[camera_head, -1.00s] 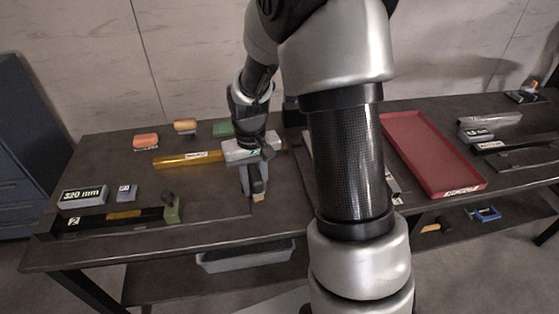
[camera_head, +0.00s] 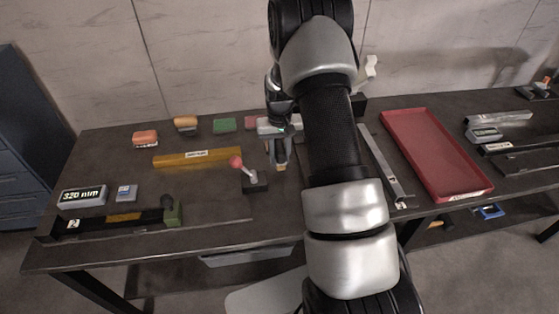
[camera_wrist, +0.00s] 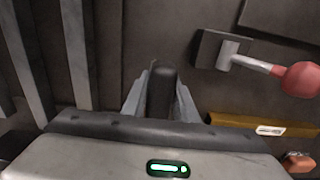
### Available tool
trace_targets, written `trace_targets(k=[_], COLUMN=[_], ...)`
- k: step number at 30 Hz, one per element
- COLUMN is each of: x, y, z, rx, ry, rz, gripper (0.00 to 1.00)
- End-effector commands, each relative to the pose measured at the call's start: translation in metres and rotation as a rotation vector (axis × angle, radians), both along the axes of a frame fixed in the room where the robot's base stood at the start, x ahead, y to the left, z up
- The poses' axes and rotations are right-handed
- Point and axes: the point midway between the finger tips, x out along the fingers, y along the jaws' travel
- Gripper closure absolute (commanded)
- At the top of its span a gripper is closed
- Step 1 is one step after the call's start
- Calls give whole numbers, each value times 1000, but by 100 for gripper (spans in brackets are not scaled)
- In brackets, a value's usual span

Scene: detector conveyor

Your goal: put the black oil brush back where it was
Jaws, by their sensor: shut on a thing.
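My gripper (camera_head: 281,160) is right of the joystick-like lever in the head view, above the middle of the table. It is shut on the black oil brush, whose dark handle (camera_wrist: 161,88) stands between the fingers in the wrist view. A tan tip (camera_head: 281,169) shows below the fingers in the head view. Most of the brush is hidden by the fingers. I cannot tell from these frames whether the tip touches the table.
The red-knobbed lever (camera_head: 237,162) stands left of my gripper. A metal rail (camera_head: 386,165) and an empty red tray (camera_head: 468,190) lie to the right.

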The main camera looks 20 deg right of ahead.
Motion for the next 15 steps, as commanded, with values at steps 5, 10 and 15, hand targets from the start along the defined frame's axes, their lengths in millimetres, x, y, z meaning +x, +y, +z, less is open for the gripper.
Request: trace_targets(k=[5,10,15], x=[0,0,0], y=[0,0,0], z=[-22,-22,-27], rx=[0,0,0], ry=[2,0,1], rz=[0,0,0], gripper=[95,95,95])
